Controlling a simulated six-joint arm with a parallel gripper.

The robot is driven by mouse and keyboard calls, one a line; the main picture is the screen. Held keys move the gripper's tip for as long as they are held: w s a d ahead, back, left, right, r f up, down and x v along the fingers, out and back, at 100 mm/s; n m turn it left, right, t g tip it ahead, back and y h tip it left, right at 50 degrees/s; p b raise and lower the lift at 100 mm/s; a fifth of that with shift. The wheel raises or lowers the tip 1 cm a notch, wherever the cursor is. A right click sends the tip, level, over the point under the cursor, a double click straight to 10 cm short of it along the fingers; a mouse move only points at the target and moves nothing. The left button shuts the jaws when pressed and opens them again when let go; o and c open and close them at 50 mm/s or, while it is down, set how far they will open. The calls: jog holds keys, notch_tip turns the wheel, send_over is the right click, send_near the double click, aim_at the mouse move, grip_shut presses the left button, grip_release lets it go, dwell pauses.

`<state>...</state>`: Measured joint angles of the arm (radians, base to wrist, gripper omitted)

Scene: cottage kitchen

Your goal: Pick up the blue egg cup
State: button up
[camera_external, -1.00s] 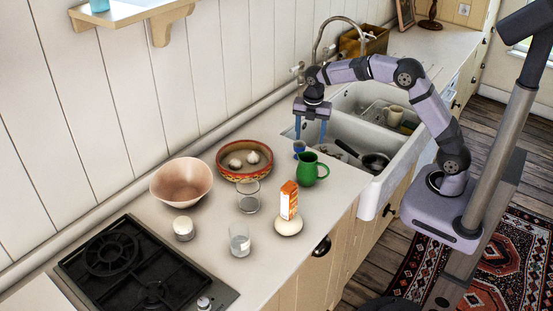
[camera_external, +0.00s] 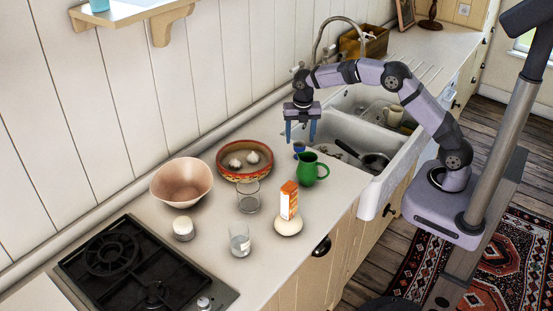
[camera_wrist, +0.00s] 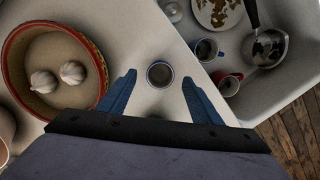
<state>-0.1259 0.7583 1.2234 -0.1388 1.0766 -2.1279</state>
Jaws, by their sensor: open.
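The blue egg cup (camera_external: 299,147) stands upright on the pale counter, just behind the green jug. In the wrist view the egg cup (camera_wrist: 159,74) shows from above as a round cup with a blue rim and dark inside. My gripper (camera_external: 300,133) is open and empty, its two blue fingers pointing down above the cup. In the wrist view my fingertips (camera_wrist: 159,80) lie on either side of the cup with clear gaps. The cup's lower part is partly hidden by the jug in the outside view.
The green jug (camera_external: 308,171) is close in front. A patterned bowl (camera_external: 244,176) with two garlic bulbs lies to the left. The sink (camera_external: 345,128) with mugs and a pan (camera_wrist: 268,46) is to the right. An orange-and-white carton (camera_external: 289,200) and glasses stand nearer the camera.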

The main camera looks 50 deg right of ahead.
aim_at(300, 144)
jog(key=shift+w+d+f+p, duration=0.15)
jog(key=shift+f+p, duration=0.4)
jog(key=shift+f, duration=0.65)
jog(key=shift+w+d+f+p, duration=0.1)
jog(key=shift+f+p, duration=0.45)
jog(key=shift+f, duration=0.6)
jog(key=c, duration=1.2)
